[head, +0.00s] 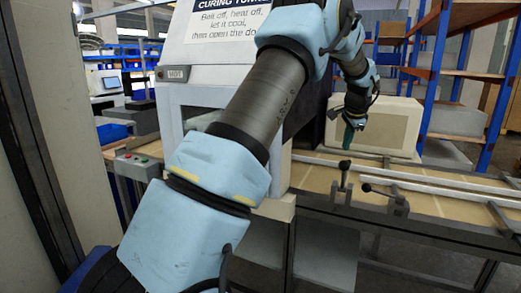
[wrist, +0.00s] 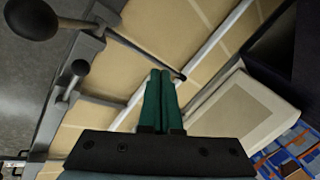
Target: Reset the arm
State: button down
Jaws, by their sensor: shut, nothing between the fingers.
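My arm stretches from the lower left across the head view, light blue and dark grey. Its end, my gripper (head: 348,137), hangs over the conveyor in front of a cream box. In the wrist view my gripper (wrist: 159,78) shows two green fingers side by side, shut with nothing held between them. The fingers point over the tan belt (wrist: 125,75) and its light rail. No filter cartridge can be made out in either view.
A curing tunnel (head: 225,40) with a sign stands behind my arm. The cream box (head: 390,125) stands behind my gripper. Black-knobbed levers (head: 343,180) rise from the conveyor's front edge. A control box with a red button (head: 137,165) is at the left. Shelving (head: 465,75) stands at the right.

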jog(key=s+a+f+n+g, duration=0.1)
jog(key=s+a+n, duration=0.25)
jog(key=a, duration=0.65)
jog(key=s+a+f+n+g, duration=0.1)
jog(key=s+a+n, duration=0.3)
jog(key=a, duration=0.7)
jog(key=s+a+f+n, duration=0.2)
jog(key=s+a, duration=0.5)
jog(key=s, duration=0.4)
jog(key=s+a+f+n+g, duration=0.1)
jog(key=s+a+f+n, duration=0.2)
jog(key=s, duration=0.8)
jog(key=a+n, duration=0.2)
jog(key=a, duration=0.2)
jog(key=shift+a, duration=0.25)
